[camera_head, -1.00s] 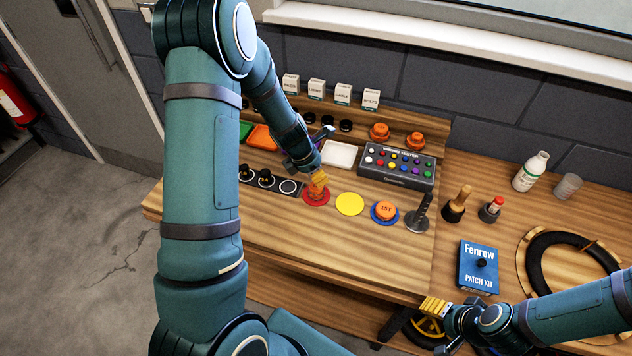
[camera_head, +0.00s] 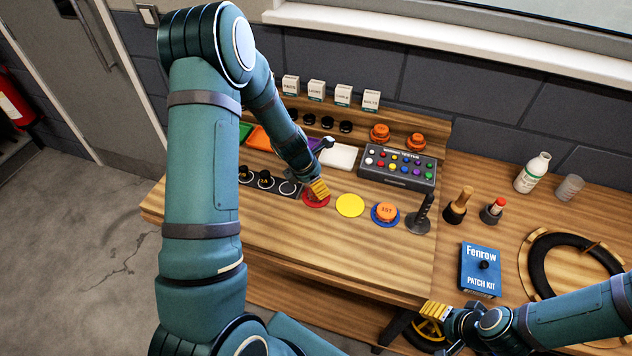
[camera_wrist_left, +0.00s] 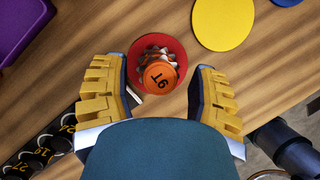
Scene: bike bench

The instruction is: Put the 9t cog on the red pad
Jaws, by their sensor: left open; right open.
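The orange 9T cog (camera_wrist_left: 160,77), with a grey toothed part beside its orange cap, is on the red pad (camera_wrist_left: 178,45) in the left wrist view. My left gripper (camera_wrist_left: 160,70) is open, with one yellow finger on each side of the cog and gaps between. In the head view my left gripper (camera_head: 319,189) is low over the red pad (camera_head: 314,202) and hides the cog. My right gripper (camera_head: 435,309) is open and away from the cog, near the bench's front edge.
A yellow pad (camera_head: 350,205) lies right of the red one. Farther right, another orange cog (camera_head: 386,210) sits on a blue pad (camera_head: 384,222), beside a black upright tool (camera_head: 420,216). A grey button box (camera_head: 398,169) stands behind. The bench front (camera_head: 330,258) is clear.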

